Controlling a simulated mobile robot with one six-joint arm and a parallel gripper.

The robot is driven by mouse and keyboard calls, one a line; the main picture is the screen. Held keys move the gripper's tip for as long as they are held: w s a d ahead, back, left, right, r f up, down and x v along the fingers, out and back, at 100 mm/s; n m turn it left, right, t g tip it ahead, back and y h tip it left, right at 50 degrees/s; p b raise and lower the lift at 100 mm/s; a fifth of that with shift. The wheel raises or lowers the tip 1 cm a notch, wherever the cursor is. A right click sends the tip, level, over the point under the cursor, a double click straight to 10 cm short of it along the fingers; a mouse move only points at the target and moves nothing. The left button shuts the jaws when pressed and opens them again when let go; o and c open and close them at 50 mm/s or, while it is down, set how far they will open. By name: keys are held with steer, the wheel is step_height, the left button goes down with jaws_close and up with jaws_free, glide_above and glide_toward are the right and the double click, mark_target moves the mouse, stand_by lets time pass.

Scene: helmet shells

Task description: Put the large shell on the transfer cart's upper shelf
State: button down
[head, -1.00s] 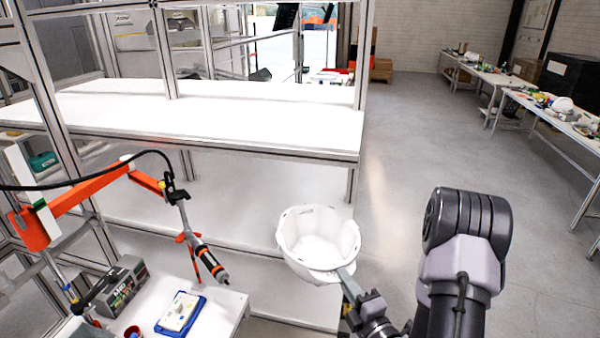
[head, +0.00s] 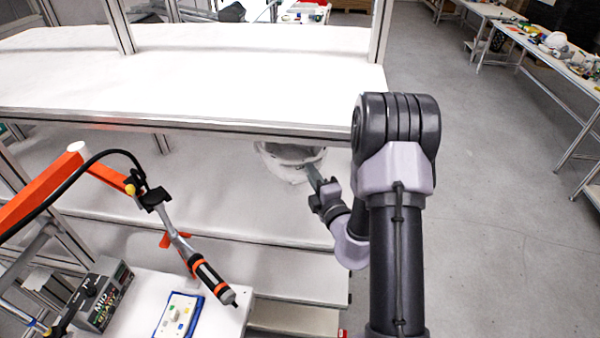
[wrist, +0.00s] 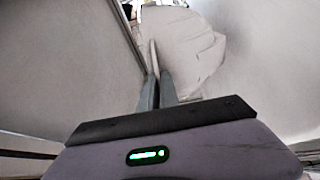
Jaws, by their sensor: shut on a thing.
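The large white shell (head: 291,161) is in the head view, partly under the front edge of the upper white shelf (head: 190,85). Its far side is hidden by that edge. My gripper (head: 314,175) is shut on the shell's near right rim. In the wrist view the shell (wrist: 190,50) shows beyond the closed fingers (wrist: 155,75). The shell is over the lower white shelf (head: 220,205); I cannot tell whether it touches it.
An orange arm with a hanging screwdriver (head: 208,275) stands at the left, above a small bench with a blue-edged tray (head: 180,315). The upper shelf is bare. Grey floor (head: 490,220) is open at the right, with long tables (head: 545,50) beyond.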

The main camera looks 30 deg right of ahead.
mark_target(302, 179)
steer(key=w, duration=0.4)
steer(key=shift+w+a+f, duration=0.1)
steer(key=shift+w+a, duration=0.05)
steer(key=shift+w+f, duration=0.15)
steer(key=shift+w, duration=0.15)
step_height(302, 179, down, 4)
steer(key=shift+w+r+b, duration=0.15)
steer(key=shift+b, duration=0.45)
steer(key=shift+r, duration=0.15)
steer(key=c, duration=1.6)
jaws_free()
steer(key=shift+f, duration=0.2)
